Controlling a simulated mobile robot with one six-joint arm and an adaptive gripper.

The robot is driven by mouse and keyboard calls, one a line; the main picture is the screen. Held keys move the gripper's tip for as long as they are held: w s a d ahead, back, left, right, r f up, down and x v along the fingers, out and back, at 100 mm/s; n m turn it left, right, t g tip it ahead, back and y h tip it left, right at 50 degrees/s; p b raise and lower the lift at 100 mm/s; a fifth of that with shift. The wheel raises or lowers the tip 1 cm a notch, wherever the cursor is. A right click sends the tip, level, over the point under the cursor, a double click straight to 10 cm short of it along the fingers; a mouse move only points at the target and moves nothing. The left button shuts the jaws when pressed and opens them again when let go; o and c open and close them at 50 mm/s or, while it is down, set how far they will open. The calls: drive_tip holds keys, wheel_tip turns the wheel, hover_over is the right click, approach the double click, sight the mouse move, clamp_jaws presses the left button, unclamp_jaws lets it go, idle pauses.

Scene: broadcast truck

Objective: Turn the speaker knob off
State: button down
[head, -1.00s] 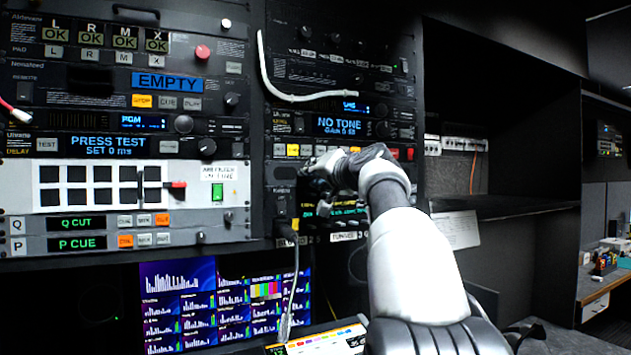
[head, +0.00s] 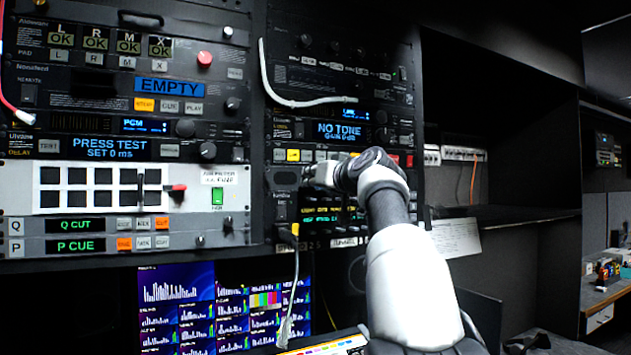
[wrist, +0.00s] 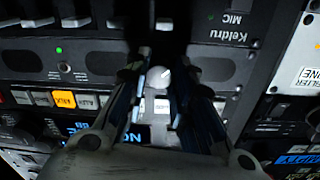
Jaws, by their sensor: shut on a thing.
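The speaker knob (wrist: 157,78) is a small round grey knob on a dark panel strip with a perforated grille on either side. It shows in the wrist view between the fingers of my gripper (wrist: 160,84), which is shut on it. A light mark shows near the knob's upper right edge, but its setting is too small to tell. In the head view my gripper (head: 318,173) is against the right-hand rack, below the NO TONE display (head: 339,130), and hides the knob.
Rows of buttons (wrist: 62,99) and other switches lie close around the gripper. A white cable (head: 292,290) hangs below it, in front of a monitor (head: 178,305). Another pale cable (head: 275,85) loops above. An open shelf (head: 500,210) is to the right.

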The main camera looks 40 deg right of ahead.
drive_tip(key=shift+f, duration=0.15)
drive_tip(key=c, duration=1.3)
unclamp_jaws()
drive_tip(key=shift+c, duration=0.2)
drive_tip(key=shift+s, duration=0.1)
drive_tip(key=v, duration=1.1)
drive_tip(key=shift+s+a, duration=0.2)
drive_tip(key=shift+s, duration=0.2)
